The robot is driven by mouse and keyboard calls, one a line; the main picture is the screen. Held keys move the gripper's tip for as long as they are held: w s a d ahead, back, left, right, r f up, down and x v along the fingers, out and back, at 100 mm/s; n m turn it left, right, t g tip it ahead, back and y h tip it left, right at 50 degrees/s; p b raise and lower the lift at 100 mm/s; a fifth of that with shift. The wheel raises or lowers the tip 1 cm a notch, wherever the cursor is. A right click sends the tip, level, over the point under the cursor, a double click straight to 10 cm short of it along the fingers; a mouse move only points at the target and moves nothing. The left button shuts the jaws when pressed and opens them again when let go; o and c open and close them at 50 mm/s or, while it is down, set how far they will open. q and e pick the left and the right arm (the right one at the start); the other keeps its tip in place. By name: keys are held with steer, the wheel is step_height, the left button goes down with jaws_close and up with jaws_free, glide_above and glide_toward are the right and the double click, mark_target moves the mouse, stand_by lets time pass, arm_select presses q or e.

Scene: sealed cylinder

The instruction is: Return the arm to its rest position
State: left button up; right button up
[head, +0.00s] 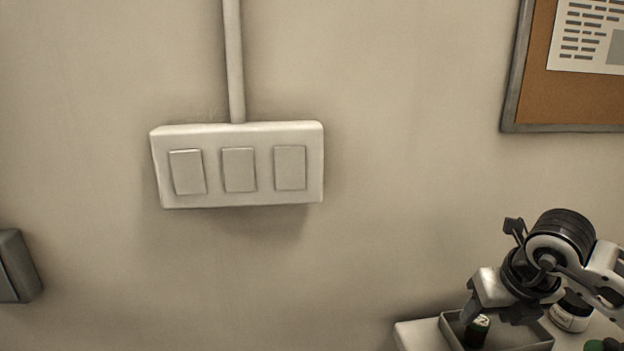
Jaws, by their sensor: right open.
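My right arm comes in from the right edge in the head view. Its gripper (494,314) points down at the lower right, above a small grey tray (520,348). The jaws are open. A small dark green cylinder (478,333) with a pale top stands in the tray, just below and between the fingertips in the picture. I cannot tell whether a finger touches it. My left gripper is not in view.
A white three-switch panel (238,196) with a conduit (234,60) is on the wall. A framed corkboard (575,100) hangs upper right. A white-labelled jar (569,316) stands beside the tray on a pale surface (416,336). A grey box (17,266) is at left.

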mark_target(481, 321)
steer(key=x, duration=0.4)
steer(key=shift+f, duration=0.15)
step_height(481, 321, up, 2)
steer(key=shift+r+b, duration=0.1)
steer(key=shift+b, duration=0.2)
steer(key=shift+a+r, duration=0.1)
steer(key=shift+r, duration=0.35)
steer(key=shift+s+r, duration=0.1)
